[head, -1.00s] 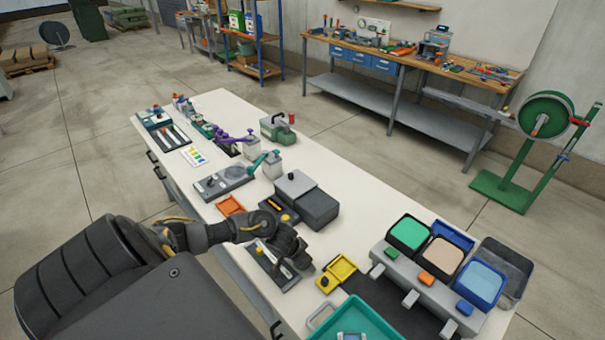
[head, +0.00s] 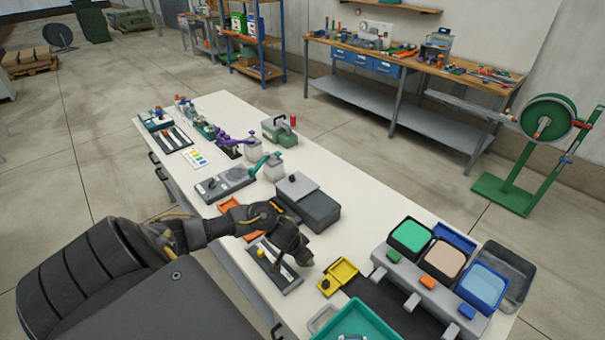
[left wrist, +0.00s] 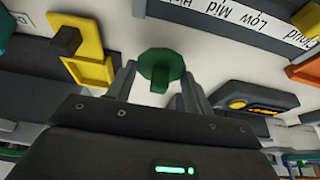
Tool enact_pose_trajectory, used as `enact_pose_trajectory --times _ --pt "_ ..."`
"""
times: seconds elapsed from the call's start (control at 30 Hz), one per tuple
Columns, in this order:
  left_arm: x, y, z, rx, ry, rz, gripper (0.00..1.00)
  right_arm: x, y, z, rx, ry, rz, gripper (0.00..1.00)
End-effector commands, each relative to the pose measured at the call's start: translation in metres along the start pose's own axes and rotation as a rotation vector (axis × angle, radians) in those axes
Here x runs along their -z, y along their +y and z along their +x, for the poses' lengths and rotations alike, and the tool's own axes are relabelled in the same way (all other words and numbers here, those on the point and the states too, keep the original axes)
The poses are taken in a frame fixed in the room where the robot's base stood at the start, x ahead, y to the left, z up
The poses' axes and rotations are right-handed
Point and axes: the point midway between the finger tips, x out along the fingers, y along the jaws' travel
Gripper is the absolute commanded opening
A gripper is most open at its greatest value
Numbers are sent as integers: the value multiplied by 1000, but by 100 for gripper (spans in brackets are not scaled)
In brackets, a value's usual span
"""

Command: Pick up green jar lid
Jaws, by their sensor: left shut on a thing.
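The green jar lid (left wrist: 160,68) shows in the left wrist view as a faceted green disc with a small grip block. It sits between the two fingers of my left gripper (left wrist: 157,88), which is shut on it. In the head view my left gripper (head: 302,256) is above the white bench, between the grey board and the yellow tray. The lid is mostly hidden there by the gripper. My right gripper is not in view.
A grey board (head: 272,272) lies beside the gripper. A yellow tray (head: 344,270), a teal tray (head: 372,316) and a grey box (head: 316,210) stand nearby. Green (head: 411,236), beige (head: 444,258) and blue (head: 483,286) bins are at right.

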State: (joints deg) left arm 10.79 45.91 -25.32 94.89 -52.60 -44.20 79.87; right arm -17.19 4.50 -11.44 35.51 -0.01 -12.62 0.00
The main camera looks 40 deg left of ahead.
Motion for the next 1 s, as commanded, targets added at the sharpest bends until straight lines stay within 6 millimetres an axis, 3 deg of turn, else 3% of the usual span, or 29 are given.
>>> enact_pose_trajectory --times 0.23,0.5,0.7,1.0 --pt "-21 11 -76 2 1 8 30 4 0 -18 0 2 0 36" --pt "-68 25 -120 1 -3 5 30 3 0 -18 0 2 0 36" --pt "-84 30 -138 1 -1 2 30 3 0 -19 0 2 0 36" --pt "-86 35 -141 -3 1 5 30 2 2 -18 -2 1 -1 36"
